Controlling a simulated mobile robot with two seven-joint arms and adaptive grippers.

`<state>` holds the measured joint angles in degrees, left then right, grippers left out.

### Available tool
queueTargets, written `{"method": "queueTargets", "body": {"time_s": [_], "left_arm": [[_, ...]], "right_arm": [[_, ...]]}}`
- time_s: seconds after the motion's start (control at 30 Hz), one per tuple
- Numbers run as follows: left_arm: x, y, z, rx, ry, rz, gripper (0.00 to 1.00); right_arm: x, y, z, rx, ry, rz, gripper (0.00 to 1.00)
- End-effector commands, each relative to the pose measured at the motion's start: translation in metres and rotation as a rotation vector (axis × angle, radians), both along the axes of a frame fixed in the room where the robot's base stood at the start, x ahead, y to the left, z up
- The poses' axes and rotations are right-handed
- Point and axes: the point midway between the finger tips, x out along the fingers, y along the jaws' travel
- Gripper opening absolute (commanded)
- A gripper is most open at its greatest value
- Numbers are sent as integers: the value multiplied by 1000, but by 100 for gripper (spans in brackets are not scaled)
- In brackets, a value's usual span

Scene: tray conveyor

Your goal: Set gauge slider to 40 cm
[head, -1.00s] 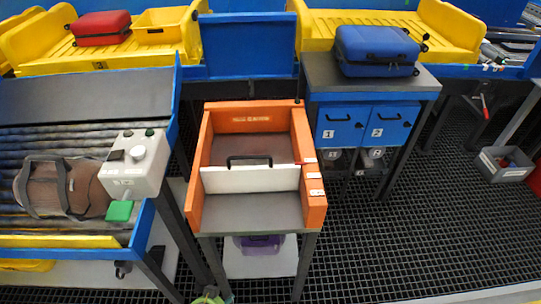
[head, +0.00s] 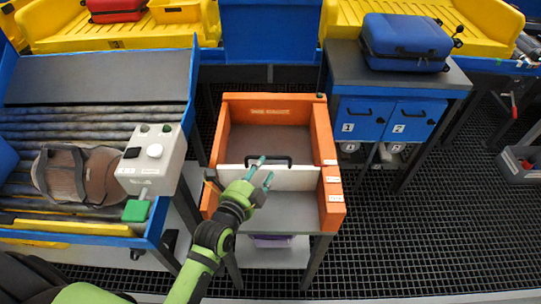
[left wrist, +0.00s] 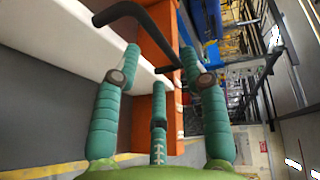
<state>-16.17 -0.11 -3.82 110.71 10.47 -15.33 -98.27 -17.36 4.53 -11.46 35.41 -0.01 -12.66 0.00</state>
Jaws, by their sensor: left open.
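The gauge is an orange open-fronted box (head: 328,125) on a stand. Its slider is a white board (head: 298,179) standing across the box, about midway along its depth, with a black bar handle (head: 283,158) on top. Small white labels (head: 332,179) run along the right wall; their numbers are too small to read. My left gripper (head: 264,170) is open at the handle, its fingers over the board's left-middle part. In the left wrist view the handle (left wrist: 130,8) runs in toward the spread fingers (left wrist: 161,54); I cannot tell whether they touch it. My right gripper is not in view.
Left of the gauge, a roller conveyor (head: 90,229) carries a brown bag (head: 100,178) and a grey control box (head: 155,160) with a green piece. At right is a cabinet (head: 380,118) with two blue doors and a blue suitcase (head: 405,40) on top.

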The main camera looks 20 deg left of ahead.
Motion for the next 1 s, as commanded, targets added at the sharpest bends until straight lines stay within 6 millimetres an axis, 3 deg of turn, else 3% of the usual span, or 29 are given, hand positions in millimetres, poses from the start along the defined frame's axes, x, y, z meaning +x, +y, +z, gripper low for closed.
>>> {"method": "queueTargets", "body": {"time_s": [0.2,0.4,0.77,0.87,0.9,1.0], "left_arm": [[34,-4,-4,-3,1,0,43],[54,-7,-10,-3,3,-1,43],[60,-8,-12,-3,3,-1,43],[60,-8,-12,-3,4,-1,7],[60,-8,-12,-3,4,-1,0],[60,-8,-12,-4,3,0,0]], "right_arm": [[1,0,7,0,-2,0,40],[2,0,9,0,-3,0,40],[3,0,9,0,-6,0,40],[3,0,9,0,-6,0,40],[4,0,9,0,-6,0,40],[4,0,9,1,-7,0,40]]}}
